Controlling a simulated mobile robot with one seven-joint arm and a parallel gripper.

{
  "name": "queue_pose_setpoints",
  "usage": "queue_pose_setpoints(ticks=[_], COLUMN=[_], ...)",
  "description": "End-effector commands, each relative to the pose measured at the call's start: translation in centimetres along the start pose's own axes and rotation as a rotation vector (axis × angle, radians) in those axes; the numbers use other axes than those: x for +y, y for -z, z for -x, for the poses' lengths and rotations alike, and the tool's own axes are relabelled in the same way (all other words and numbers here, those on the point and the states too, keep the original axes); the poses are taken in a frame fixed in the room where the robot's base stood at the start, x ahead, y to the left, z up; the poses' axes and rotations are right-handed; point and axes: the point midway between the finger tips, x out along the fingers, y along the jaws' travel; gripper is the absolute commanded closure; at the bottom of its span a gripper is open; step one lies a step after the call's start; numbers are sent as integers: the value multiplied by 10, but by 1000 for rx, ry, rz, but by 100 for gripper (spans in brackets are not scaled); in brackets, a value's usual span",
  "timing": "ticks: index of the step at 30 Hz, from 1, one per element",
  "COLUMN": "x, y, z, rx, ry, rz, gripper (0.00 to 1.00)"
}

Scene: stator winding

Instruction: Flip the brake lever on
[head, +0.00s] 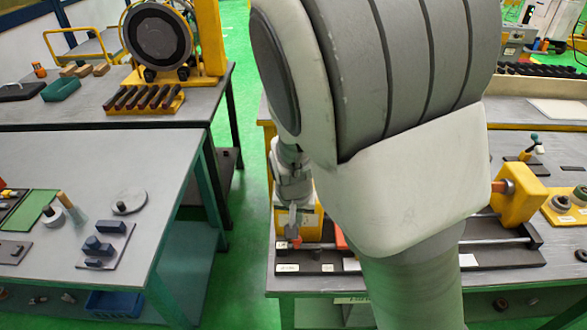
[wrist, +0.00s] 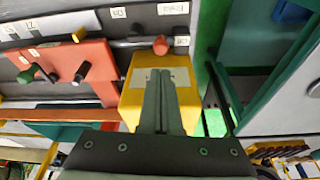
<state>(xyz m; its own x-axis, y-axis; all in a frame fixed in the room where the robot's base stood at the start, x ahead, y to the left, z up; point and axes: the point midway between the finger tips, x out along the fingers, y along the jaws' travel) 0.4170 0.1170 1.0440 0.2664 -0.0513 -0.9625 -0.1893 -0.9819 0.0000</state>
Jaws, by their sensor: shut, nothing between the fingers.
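A red-orange knob (wrist: 160,45), which looks like the brake lever's end, shows just beyond my fingertips in the wrist view. It sits by the edge of a yellow block (wrist: 183,75). My gripper (wrist: 160,78) is shut and empty, its fingers in front of the yellow block. I cannot tell whether the fingertips touch the knob. In the head view my gripper (head: 294,232) points down beside the yellow block (head: 313,222), with the red knob (head: 297,243) right at its tips. The lever's shaft and exact position are hidden.
A red-orange panel (wrist: 62,62) with black, green and yellow handles stands beside the yellow block. A dark base (head: 490,262) carries a rod and another yellow block (head: 519,194). My arm hides much of the bench. A left table (head: 150,160) stands across a green floor gap.

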Motion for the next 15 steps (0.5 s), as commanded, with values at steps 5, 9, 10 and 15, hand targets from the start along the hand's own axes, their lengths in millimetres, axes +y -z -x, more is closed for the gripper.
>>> queue_pose_setpoints(ticks=[5, 9, 10, 15], x=[2, 1, 1, 0], y=[-1, -1, 0, 0], z=[-37, -56, -60, -70], rx=[-2, -3, -2, -1], ry=[-3, -3, -3, -1], rz=[-3, -2, -2, 0], gripper=[100, 100, 100, 100])
